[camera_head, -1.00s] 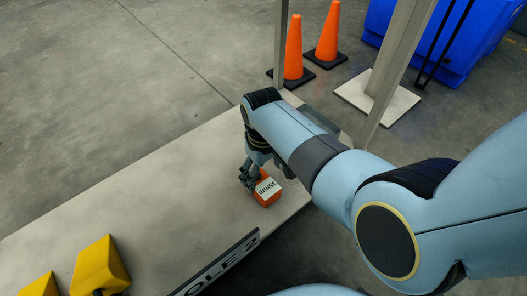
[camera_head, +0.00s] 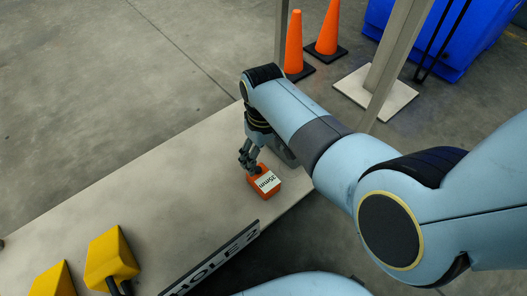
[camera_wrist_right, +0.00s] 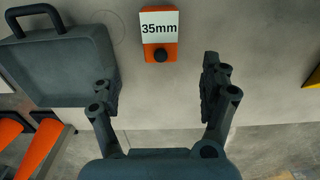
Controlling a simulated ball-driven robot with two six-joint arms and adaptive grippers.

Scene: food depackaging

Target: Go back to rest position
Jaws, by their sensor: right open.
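My right gripper (camera_head: 249,165) is open and empty above the table, just beside and above an orange block (camera_head: 276,191) with a white label. In the wrist view the same open gripper (camera_wrist_right: 162,95) has its fingers spread wide. There the orange block (camera_wrist_right: 160,53), labelled "35mm" and with a dark round knob, lies beyond the fingertips, apart from them. My left gripper does not show.
The pale table (camera_head: 190,185) has bare room left of the block. A grey case (camera_wrist_right: 62,70) with a handle sits beside the right gripper. Yellow objects (camera_head: 111,255) stand at the near left. Orange cones (camera_head: 294,45), posts and a blue bin (camera_head: 425,35) are beyond.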

